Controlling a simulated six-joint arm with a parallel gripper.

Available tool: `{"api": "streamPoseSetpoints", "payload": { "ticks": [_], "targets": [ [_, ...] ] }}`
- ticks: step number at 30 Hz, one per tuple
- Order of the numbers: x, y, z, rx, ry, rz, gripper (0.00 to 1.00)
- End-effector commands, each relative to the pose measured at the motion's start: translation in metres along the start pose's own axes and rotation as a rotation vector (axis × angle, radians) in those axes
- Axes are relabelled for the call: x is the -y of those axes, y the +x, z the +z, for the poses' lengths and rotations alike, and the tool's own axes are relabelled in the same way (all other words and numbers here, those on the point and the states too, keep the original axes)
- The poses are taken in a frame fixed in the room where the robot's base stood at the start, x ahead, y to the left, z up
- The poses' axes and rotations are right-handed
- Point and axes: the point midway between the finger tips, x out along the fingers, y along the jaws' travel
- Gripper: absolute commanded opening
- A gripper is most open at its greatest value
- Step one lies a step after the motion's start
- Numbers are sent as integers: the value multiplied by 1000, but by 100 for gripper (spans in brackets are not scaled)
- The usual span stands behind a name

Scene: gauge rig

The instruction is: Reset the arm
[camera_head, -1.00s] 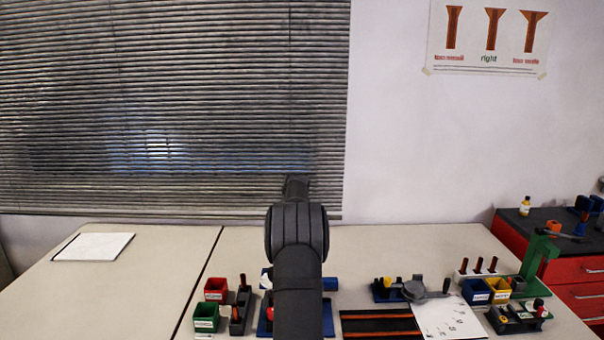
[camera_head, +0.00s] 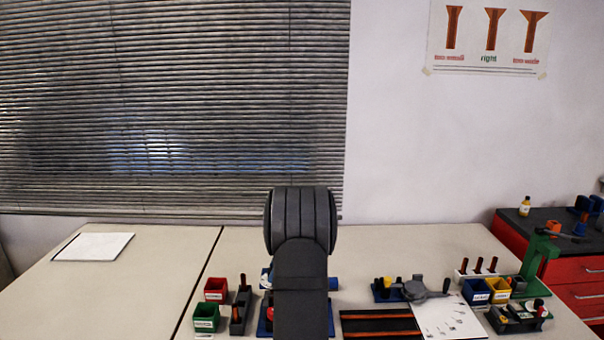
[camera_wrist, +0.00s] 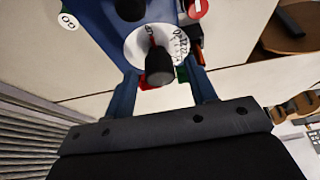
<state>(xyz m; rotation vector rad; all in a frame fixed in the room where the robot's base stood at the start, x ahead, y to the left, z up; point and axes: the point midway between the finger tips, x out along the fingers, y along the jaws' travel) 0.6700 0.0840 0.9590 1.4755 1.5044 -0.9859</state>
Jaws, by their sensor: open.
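My arm (camera_head: 301,290) rises in the middle of the head view, its rounded dark joint in front of the blinds. The arm hides my gripper there. In the wrist view the dark body of my gripper (camera_wrist: 165,128) spans the bottom. It is open, and I see nothing held. Beyond it is a blue gauge fixture (camera_wrist: 97,22) with a white marked dial (camera_wrist: 178,40) and a black knob (camera_wrist: 159,66). I cannot tell how far the gripper is from it. In the head view, my arm hides most of the blue fixture.
The table (camera_head: 400,245) holds red (camera_head: 216,289) and green bins (camera_head: 206,317) left of my arm. Right of it are a dark striped tray (camera_head: 380,324), a printed sheet (camera_head: 447,317) and a green stand (camera_head: 538,258). The table's back half is mostly clear.

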Motion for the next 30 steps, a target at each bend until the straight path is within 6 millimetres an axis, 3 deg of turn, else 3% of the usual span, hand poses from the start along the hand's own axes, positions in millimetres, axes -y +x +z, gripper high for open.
{"api": "streamPoseSetpoints", "payload": {
  "ticks": [30],
  "targets": [
    [5,1,-2,1,783,326,51]
  ]
}}
